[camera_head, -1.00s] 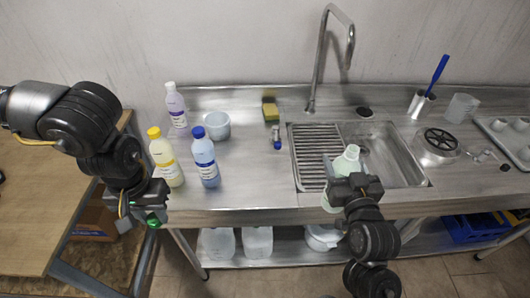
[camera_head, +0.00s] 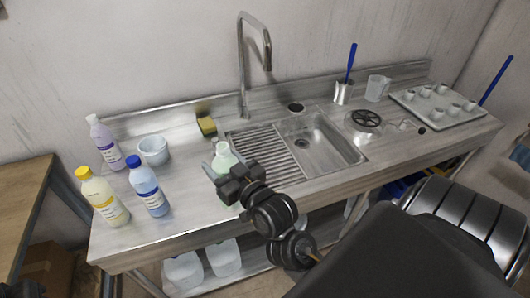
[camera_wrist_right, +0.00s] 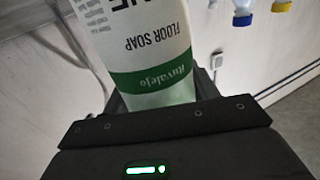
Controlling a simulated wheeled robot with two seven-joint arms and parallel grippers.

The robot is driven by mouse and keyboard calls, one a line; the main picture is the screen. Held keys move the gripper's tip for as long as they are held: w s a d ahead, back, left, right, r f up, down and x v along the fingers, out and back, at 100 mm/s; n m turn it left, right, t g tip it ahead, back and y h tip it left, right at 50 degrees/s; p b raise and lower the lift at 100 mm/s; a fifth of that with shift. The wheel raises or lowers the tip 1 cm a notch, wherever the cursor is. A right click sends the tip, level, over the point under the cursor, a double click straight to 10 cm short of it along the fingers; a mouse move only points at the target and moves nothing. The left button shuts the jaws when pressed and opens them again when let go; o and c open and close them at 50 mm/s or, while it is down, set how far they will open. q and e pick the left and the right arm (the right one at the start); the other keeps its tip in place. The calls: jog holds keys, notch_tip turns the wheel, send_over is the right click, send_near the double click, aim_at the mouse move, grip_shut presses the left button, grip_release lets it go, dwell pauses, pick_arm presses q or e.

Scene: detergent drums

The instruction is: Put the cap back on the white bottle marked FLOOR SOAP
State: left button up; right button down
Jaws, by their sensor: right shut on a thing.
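The white bottle marked FLOOR SOAP fills the top of the right wrist view (camera_wrist_right: 148,40), with its green label band and upside-down print. In the head view its pale green-white upper part (camera_head: 223,157) shows above my right gripper (camera_head: 229,182). My right gripper is shut on this bottle, at the front of the counter by the ribbed drainboard. The bottle stands near upright. Whether its mouth bears a cap is too small to tell. I cannot make out a loose cap.
Purple (camera_head: 105,142), yellow-capped (camera_head: 104,200) and blue-capped (camera_head: 148,187) bottles stand left on the steel counter, near a white tub (camera_head: 153,150). A sponge (camera_head: 207,125) lies behind the held bottle. The tall faucet (camera_head: 243,65) and sink (camera_head: 325,150) are to the right.

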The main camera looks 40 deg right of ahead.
jog(key=w+d+r+b, duration=0.2)
jog(key=d+r, duration=0.1)
jog(key=d, duration=0.3)
jog(key=w+d+r+b, duration=0.2)
jog(key=d+r+b, duration=0.1)
jog(key=d, duration=0.3)
jog(key=shift+w+r, duration=0.3)
jog(key=shift+r, duration=0.3)
jog(key=shift+d, duration=0.1)
jog(key=w+d+f+b, duration=0.1)
jog(key=w+d+f, duration=0.6)
jog(key=d+f, duration=0.2)
jog(key=shift+w+d+f, duration=0.15)
jog(key=shift+w+d, duration=0.2)
jog(key=shift+d, duration=0.6)
